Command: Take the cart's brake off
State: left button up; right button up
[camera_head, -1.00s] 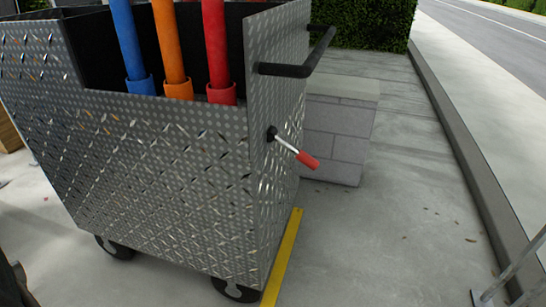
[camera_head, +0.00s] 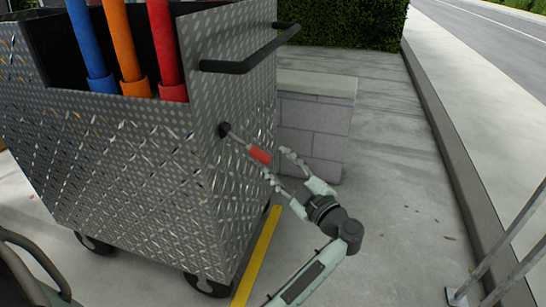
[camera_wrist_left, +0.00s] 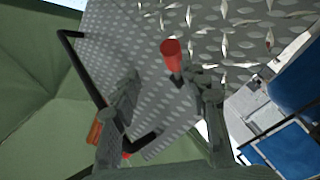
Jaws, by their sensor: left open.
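The cart (camera_head: 130,165) is a box of silver diamond plate on dark wheels. Its brake lever is a thin metal rod with a red grip (camera_head: 260,155), slanting down to the right from a black pivot on the cart's end face. My left gripper (camera_head: 281,166) is open just right of the red grip, its fingers pointing toward it. In the left wrist view, the red grip (camera_wrist_left: 172,53) lies ahead of the left gripper (camera_wrist_left: 165,82), between its spread fingers and nearer the right one; I cannot tell whether they touch. The right gripper is not in view.
A black push handle (camera_head: 250,52) sticks out above the lever. A low grey block wall (camera_head: 315,130) stands behind it. A yellow strip (camera_head: 257,258) lies on the floor beside the cart. Blue, orange and red pipes stand in the cart. Open pavement lies to the right.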

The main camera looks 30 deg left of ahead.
aim_at(265, 160)
pick_arm(q)
jog(key=shift+s+f+n+g, duration=0.3)
jog(key=shift+f+g, duration=0.1)
jog(key=shift+g, duration=0.1)
jog(key=shift+a+f, duration=0.1)
jog(key=shift+a, duration=0.15)
jog(key=x, duration=0.7)
jog(key=shift+a+f+p, duration=0.15)
jog(key=shift+f+p, duration=0.05)
jog(key=shift+p, duration=0.15)
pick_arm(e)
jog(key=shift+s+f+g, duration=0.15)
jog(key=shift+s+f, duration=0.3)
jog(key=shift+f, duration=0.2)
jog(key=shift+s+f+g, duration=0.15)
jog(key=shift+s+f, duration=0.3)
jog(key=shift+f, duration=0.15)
pick_arm(q)
grip_shut()
